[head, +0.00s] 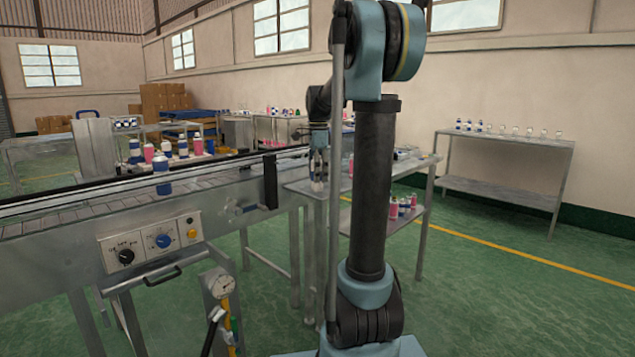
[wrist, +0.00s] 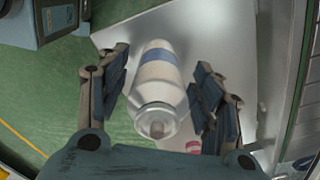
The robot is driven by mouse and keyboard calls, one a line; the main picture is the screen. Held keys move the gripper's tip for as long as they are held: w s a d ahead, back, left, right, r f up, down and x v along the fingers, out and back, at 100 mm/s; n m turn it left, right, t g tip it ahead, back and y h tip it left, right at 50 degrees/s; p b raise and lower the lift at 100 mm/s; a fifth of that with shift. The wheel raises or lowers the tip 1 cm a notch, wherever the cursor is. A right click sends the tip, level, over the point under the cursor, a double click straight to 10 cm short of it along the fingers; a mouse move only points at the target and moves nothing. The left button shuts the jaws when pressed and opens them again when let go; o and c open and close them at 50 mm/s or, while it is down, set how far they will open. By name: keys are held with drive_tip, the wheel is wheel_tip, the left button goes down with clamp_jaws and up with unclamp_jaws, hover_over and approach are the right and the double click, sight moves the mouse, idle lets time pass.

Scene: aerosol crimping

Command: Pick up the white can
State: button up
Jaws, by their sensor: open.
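In the wrist view the white can (wrist: 158,82), with a blue band and a pale domed top, is between the two fingers of my gripper (wrist: 160,98). The fingers are open, with a visible gap on each side of the can. The can is over a light metal table top (wrist: 215,25). In the head view my gripper (head: 318,168) is low over the metal table at the end of the conveyor, and the can there is too small and covered to make out clearly.
A conveyor (head: 60,218) with a blue and white can (head: 162,175) on it runs along the left. Pink and white cans (head: 403,207) stand on the table's lower shelf. A side table (head: 500,138) with several small cans stands at the right. The green floor between is clear.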

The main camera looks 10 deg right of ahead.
drive_tip(key=shift+f, duration=0.5)
drive_tip(key=c, duration=1.2)
